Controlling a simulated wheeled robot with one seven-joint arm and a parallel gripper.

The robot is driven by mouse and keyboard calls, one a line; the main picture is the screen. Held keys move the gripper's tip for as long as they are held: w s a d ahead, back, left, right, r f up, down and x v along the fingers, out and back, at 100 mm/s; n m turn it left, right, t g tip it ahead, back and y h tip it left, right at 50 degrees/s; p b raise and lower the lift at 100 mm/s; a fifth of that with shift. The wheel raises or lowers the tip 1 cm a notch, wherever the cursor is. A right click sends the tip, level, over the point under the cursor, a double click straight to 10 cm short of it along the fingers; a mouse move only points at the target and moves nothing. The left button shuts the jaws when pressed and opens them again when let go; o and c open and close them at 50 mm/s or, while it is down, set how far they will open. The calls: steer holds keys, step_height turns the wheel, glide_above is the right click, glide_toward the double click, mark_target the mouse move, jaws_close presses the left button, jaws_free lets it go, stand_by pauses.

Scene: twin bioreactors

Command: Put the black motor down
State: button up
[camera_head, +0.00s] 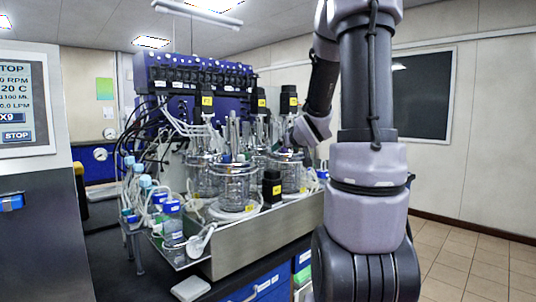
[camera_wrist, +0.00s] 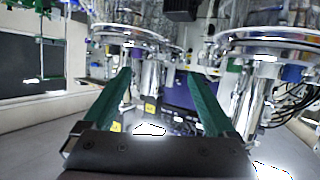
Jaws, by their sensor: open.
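A black motor (camera_head: 272,185) with a yellow label sits low at the front of the steel tray, beside a glass vessel (camera_head: 233,187). More black motors with yellow labels stand higher up, one at the left (camera_head: 207,101), one in the middle (camera_head: 261,101) and one at the right (camera_head: 289,100). My gripper (camera_wrist: 161,76) shows in the wrist view with its two green fingers spread and nothing between them. In the head view its fingers are hidden among the vessels. A dark block (camera_wrist: 181,9) shows at the top of the wrist view; I cannot tell whether it is a motor.
A blue pump rack (camera_head: 195,75) stands behind. A control screen (camera_head: 22,103) is at the left. In the wrist view, shiny steel vessel parts (camera_wrist: 262,45) lie close on both sides of the fingers.

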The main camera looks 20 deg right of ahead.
steer(key=s+a+r+m+g+y, duration=0.1)
steer(key=s+a+g+y, duration=0.1)
steer(key=s+a, duration=0.7)
steer(key=s+a+r+m+g+y, duration=0.2)
steer(key=s+a+g, duration=0.2)
steer(key=s+a, duration=0.6)
steer(key=s, duration=0.8)
steer(key=shift+a+r+g, duration=0.15)
steer(key=shift+g, duration=0.25)
